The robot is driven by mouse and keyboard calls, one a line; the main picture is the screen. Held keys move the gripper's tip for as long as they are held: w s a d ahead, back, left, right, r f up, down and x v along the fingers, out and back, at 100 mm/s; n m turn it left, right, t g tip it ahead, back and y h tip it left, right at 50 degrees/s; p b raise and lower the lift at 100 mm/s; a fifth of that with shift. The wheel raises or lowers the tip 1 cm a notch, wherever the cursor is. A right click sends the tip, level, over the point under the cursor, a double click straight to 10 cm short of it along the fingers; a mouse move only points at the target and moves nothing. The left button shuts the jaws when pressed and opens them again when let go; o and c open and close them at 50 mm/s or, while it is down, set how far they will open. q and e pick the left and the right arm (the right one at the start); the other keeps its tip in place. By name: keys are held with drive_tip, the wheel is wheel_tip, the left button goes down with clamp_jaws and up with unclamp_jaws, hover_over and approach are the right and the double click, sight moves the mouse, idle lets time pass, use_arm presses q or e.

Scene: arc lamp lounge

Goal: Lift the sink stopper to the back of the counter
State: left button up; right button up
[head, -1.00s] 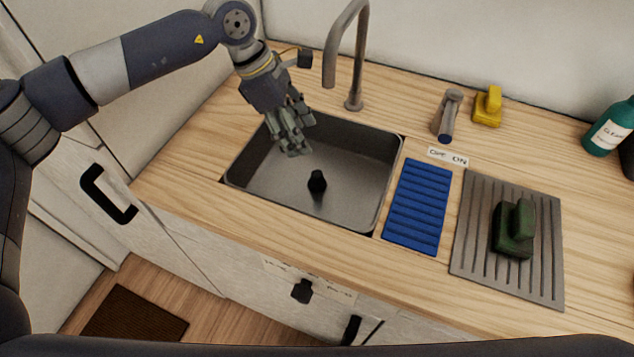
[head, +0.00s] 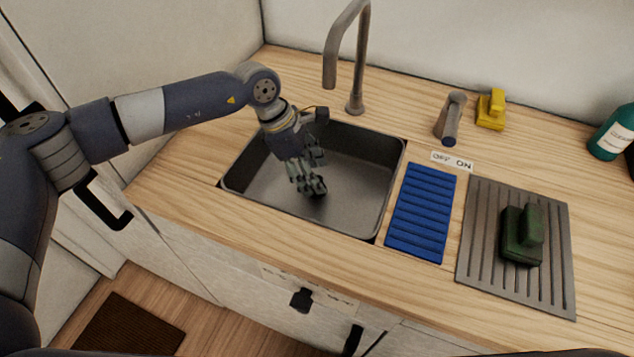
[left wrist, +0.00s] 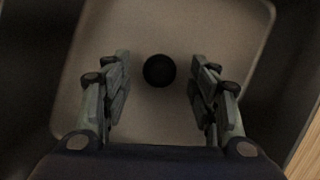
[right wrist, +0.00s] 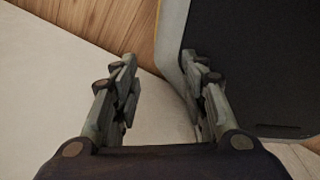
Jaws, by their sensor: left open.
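The sink stopper (left wrist: 159,71) is a small black round knob on the sink floor. In the left wrist view it sits between the spread fingers, apart from both. In the head view my left gripper (head: 312,190) reaches down into the grey sink (head: 355,200) and hides the stopper. The left gripper (left wrist: 160,85) is open and empty. The wooden counter (head: 200,170) surrounds the sink, and its back strip runs along the wall. My right gripper (right wrist: 160,95) shows only in its own wrist view, open, with nothing between its fingers.
A tall faucet (head: 357,60) stands behind the sink. A lever (head: 451,118) with an OFF/ON label (head: 452,161), a yellow object (head: 491,110) and a teal bottle (head: 610,132) stand further right. A blue mat (head: 421,212) and a grey ribbed mat (head: 485,245) with a green object (head: 522,234) lie right of the sink.

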use_arm(q)
drive_tip(key=shift+x, duration=1.5)
drive_tip(key=c, duration=1.1)
drive_tip(key=shift+o, duration=0.2)
